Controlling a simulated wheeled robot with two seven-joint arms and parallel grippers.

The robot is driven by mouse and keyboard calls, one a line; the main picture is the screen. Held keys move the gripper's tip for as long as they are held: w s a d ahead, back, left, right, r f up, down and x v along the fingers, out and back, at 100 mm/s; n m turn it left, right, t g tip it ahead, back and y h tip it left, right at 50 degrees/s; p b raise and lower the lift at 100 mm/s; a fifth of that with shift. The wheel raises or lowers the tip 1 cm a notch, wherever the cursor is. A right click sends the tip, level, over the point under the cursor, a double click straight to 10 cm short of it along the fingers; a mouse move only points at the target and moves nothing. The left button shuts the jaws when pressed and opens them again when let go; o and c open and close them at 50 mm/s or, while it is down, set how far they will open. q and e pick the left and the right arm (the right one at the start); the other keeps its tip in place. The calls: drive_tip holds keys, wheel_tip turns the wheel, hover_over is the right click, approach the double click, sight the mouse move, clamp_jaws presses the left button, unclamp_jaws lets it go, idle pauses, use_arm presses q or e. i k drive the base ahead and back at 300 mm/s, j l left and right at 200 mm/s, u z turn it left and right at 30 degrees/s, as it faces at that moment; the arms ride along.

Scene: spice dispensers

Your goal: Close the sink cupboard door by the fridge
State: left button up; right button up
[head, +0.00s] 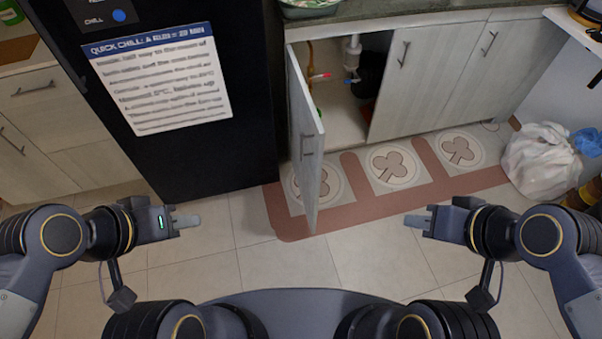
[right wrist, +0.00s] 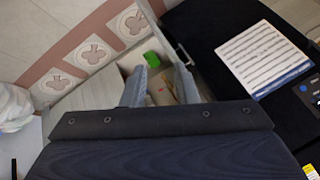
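The sink cupboard door (head: 305,138) beside the fridge (head: 190,110) is pale wood grain with a bar handle (head: 307,147). It stands swung open, jutting out over the floor mat. Inside the open cupboard (head: 342,118) are a white drain pipe (head: 352,52), red and blue pipe ends and a dark object. My left gripper (head: 187,222) is in front of the fridge, left of the door and apart from it; its finger gap is hidden. My right gripper (head: 416,221) is right of the door, over the tiles, touching nothing. The right wrist view shows its fingers (right wrist: 160,78) apart and empty.
A red-brown mat (head: 350,218) with pale clover panels lies under the door. Two shut cupboard doors (head: 422,75) are to its right. A white bag (head: 540,160) stands at far right. The tiled floor (head: 350,262) in front is clear.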

sight(307, 134)
drive_tip(key=i+u, duration=0.5)
drive_tip(key=i+l+u, duration=0.2)
drive_tip(key=u, duration=0.25)
drive_tip(key=i, duration=0.1)
